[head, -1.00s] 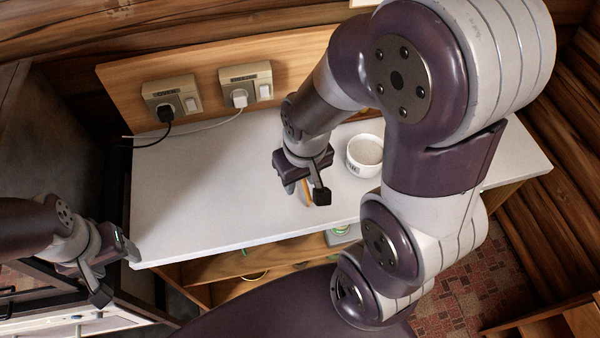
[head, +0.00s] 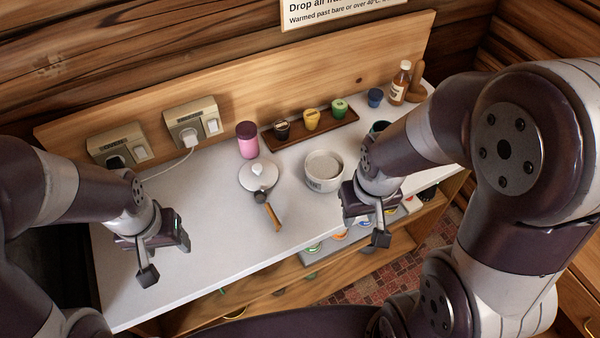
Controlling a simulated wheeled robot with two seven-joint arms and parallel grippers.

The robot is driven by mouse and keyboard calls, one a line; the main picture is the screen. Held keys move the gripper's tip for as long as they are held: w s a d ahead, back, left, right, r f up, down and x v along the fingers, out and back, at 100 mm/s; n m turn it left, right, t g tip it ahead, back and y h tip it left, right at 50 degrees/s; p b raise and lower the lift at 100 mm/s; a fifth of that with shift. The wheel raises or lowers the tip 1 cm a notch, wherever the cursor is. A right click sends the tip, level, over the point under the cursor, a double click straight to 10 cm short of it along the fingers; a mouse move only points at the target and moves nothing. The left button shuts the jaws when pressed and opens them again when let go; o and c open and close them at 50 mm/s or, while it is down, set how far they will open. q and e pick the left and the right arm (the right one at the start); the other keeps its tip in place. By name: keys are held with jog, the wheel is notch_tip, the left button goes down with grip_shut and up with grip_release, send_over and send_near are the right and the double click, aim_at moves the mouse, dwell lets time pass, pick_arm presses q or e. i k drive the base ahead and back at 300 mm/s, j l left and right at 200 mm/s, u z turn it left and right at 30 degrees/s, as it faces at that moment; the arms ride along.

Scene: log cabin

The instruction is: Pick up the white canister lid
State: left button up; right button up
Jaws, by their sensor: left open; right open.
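A white canister (head: 322,178) with a small label stands mid-counter. Its round off-white top (head: 324,163) sits inside the rim; I cannot tell whether this is a lid or contents. To its left is a round white lid with a knob (head: 257,173), apparently on a small pan with a wooden handle (head: 272,216) pointing toward the front edge. My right gripper (head: 366,227) is open, just right of and nearer than the canister, apart from it. My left gripper (head: 165,254) is open and empty over the counter's left part.
A pink jar (head: 247,143) stands behind the pan. A blue cup (head: 375,97) and brown bottle (head: 400,84) stand at the back right. Wall sockets (head: 196,122) are at the back left. The front-middle counter is clear.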

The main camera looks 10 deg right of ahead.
aim_at(258, 174)
jog(key=i+l, duration=0.1)
jog(key=l, duration=0.35)
jog(key=i+l, duration=0.15)
jog(key=l, duration=0.25)
jog(key=i+l, duration=0.1)
jog(key=l, duration=0.35)
jog(key=i+l, duration=0.15)
jog(key=l, duration=0.3)
